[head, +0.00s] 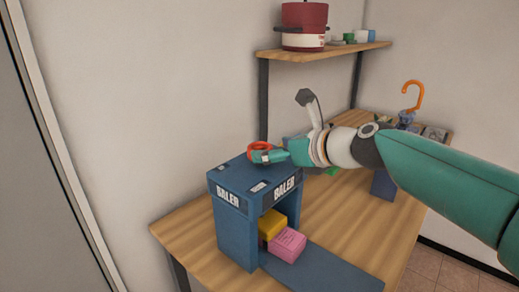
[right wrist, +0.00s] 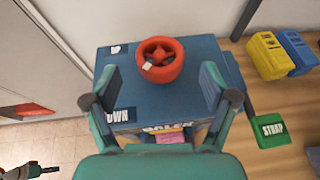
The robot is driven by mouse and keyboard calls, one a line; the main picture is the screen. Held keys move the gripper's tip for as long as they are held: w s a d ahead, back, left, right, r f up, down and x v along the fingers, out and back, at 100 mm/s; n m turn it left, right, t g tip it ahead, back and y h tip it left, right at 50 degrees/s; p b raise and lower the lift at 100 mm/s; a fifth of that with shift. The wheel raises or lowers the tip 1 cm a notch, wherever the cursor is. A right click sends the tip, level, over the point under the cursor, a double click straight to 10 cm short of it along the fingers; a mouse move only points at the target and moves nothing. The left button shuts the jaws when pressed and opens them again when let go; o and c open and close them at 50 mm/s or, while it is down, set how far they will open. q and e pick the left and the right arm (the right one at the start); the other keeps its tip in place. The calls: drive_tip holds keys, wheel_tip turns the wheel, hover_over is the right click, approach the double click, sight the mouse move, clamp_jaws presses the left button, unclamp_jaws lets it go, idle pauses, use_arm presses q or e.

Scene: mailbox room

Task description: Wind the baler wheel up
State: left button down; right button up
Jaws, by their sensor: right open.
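The blue baler (head: 236,228) stands on the wooden table, with BALER labels on its sides. UP and DOWN labels (right wrist: 120,115) show on the baler's top at the left. My right gripper (head: 264,156) is over the baler's top at the wheel, and in the wrist view its two fingers are spread wide, apart from the wheel. A yellow block (head: 271,224) and a pink block (head: 287,245) are in the baler's opening. My left gripper is not in the head view.
A green STRAP block (right wrist: 271,130) and yellow and blue bins (right wrist: 268,56) are right of the baler. A shelf (head: 320,52) with a red pot (head: 304,26) hangs above the back. An orange hook (head: 414,95) rises at the far right.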

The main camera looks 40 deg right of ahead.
sight(261, 147)
drive_tip(key=shift+x, duration=2.35)
